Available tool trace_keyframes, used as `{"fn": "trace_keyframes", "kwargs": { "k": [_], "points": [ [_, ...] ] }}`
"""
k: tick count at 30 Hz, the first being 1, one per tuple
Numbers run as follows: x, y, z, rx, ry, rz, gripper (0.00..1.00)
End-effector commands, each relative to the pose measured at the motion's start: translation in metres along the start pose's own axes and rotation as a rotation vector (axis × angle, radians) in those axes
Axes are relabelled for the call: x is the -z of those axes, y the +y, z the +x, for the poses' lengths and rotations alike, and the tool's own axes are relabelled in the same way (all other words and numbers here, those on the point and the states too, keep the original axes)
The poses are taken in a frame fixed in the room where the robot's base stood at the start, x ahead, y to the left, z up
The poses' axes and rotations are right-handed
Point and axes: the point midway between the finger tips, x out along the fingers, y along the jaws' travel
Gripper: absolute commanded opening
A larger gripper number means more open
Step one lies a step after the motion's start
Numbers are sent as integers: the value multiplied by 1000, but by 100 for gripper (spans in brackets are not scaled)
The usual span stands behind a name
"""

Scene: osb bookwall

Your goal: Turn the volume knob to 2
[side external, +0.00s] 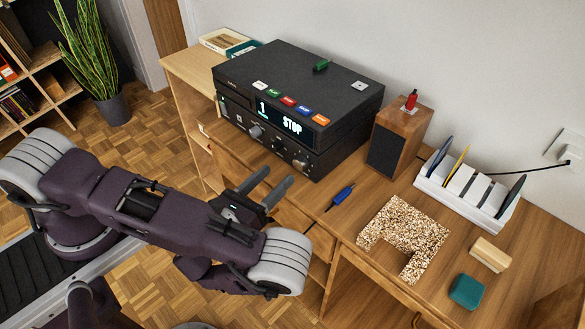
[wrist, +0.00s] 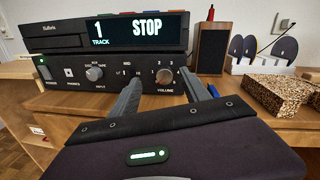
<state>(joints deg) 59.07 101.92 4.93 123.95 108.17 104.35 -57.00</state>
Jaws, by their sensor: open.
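The volume knob (wrist: 164,75) is a round metallic dial at the right of the stereo's lower front panel, above the word VOLUME. The numbers 2 and 3 show above it; its pointer is too small to read surely. In the side view the knob (side external: 300,163) sits low on the front of the black stereo (side external: 330,90). My gripper (side external: 279,175) is open and empty, its two fingers pointing at the panel, a short way in front of the knob. In the wrist view the fingers stand left and right of the knob, apart from it.
An input knob (wrist: 94,73) is left on the same panel. The display (wrist: 133,29) reads track 1, STOP. A wooden speaker (side external: 398,135) stands right of the stereo. A blue screwdriver-like tool (side external: 341,196) lies on the desk (side external: 330,228), near my fingers' right.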

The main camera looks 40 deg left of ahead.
Motion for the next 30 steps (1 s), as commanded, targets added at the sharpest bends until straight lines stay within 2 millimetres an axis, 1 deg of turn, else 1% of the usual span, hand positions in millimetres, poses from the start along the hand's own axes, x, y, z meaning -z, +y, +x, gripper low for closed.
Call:
{"fn": "trace_keyframes", "kwargs": {
  "k": [1, 4, 12, 15, 18, 23, 24, 26, 30],
  "points": [
    [10, -1, -4, 34, 26, 11, 55],
    [18, -2, 0, 57, 45, 10, 55],
    [18, -4, 51, 52, 42, 9, 55],
    [19, -4, 61, 52, 43, 12, 55],
    [20, -4, 65, 52, 45, 13, 55],
    [20, -4, 65, 52, 45, 13, 55],
    [20, -4, 65, 52, 45, 13, 51],
    [19, -4, 65, 51, 44, 13, 39],
    [19, -4, 65, 51, 44, 13, 12]
  ]
}}
